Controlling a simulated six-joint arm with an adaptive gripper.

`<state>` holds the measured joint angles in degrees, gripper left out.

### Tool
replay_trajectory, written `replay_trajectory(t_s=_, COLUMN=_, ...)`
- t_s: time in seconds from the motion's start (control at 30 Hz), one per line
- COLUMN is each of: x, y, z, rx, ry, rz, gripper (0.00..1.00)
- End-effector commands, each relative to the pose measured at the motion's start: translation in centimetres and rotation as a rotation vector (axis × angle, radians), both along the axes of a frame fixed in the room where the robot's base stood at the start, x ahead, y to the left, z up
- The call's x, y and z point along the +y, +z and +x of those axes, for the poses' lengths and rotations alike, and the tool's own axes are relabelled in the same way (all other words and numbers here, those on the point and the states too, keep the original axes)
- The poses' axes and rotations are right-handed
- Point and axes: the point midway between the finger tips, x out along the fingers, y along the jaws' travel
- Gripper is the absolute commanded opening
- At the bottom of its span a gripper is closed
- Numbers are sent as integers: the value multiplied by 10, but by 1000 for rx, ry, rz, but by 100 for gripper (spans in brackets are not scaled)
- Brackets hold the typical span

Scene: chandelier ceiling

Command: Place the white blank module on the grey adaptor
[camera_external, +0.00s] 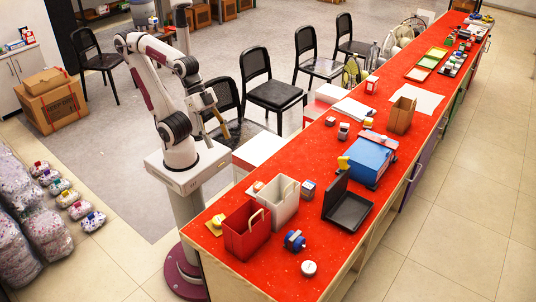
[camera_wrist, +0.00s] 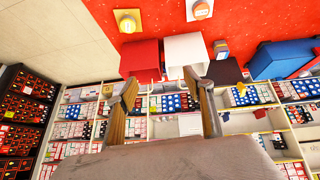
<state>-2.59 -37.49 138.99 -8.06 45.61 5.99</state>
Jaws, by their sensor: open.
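I cannot tell for sure which piece is the white blank module or the grey adaptor. A white round piece (camera_external: 309,268) lies near the front edge of the red table, and a small grey-and-white block (camera_external: 343,130) stands farther back. A small grey box with a coloured label (camera_external: 307,189) stands beside the white bag; it also shows in the wrist view (camera_wrist: 221,49). My gripper (camera_external: 217,130) is open and empty, raised to the left of the table. Its two fingers show apart in the wrist view (camera_wrist: 165,90).
A brown bag (camera_external: 400,116) stands farther back. Black chairs (camera_external: 270,95) line the left side. Some bare red tabletop lies between objects.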

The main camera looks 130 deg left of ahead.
Motion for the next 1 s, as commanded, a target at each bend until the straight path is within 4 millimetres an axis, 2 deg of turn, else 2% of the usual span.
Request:
replay_trajectory(t_s=0.1, x=6, y=-14, z=-28, rx=46, ry=1, rz=42, gripper=52)
replay_trajectory(t_s=0.3, x=14, y=-27, z=-50, rx=87, ry=9, rz=79, gripper=52)
replay_trajectory(t_s=1.0, x=14, y=-27, z=-51, rx=90, ry=11, rz=82, gripper=52)
